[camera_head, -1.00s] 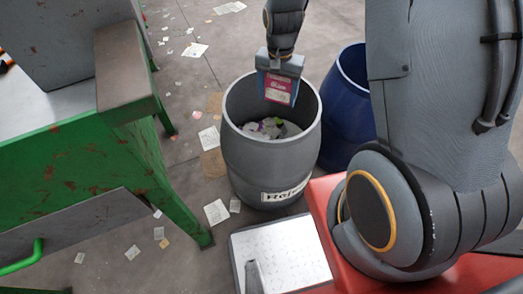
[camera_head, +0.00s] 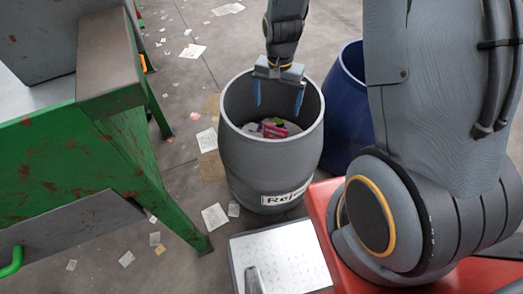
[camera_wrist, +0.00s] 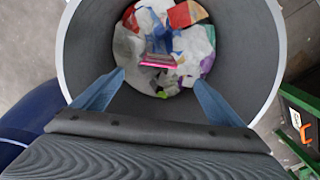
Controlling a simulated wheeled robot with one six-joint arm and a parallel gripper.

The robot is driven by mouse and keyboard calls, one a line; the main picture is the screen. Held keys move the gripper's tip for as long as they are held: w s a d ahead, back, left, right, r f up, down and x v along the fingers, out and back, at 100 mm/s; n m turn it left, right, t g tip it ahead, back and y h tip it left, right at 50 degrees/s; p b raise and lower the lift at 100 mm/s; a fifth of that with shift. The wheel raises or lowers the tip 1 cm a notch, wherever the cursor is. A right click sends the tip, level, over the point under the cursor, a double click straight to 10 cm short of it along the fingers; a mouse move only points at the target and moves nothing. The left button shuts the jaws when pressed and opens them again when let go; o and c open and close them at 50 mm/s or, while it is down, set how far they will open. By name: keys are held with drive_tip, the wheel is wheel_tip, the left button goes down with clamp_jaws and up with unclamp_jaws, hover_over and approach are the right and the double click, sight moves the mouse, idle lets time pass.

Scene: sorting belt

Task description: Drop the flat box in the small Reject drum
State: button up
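The grey Reject drum (camera_head: 250,165) stands upright with a white label on its front; its rim (camera_wrist: 68,60) surrounds the wrist view. The flat box (camera_head: 273,130), pink-red, lies inside on the litter at the bottom. In the wrist view the flat box (camera_wrist: 160,60) shows as a thin pink and dark slab, seen nearly edge-on. My gripper (camera_head: 279,100) is over the drum's mouth with its blue fingers spread wide and nothing between them. In the wrist view my gripper (camera_wrist: 160,85) is also empty, its fingertips apart above the litter.
A blue drum (camera_head: 345,105) stands right behind the Reject drum. A rusty green frame (camera_head: 120,140) is at the left. Paper scraps (camera_head: 214,217) lie on the floor. A pale metal plate (camera_head: 290,255) is in front of the drum.

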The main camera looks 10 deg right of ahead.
wheel_tip(320, 180, up, 8)
drive_tip(key=shift+p, duration=0.4)
idle(0.6)
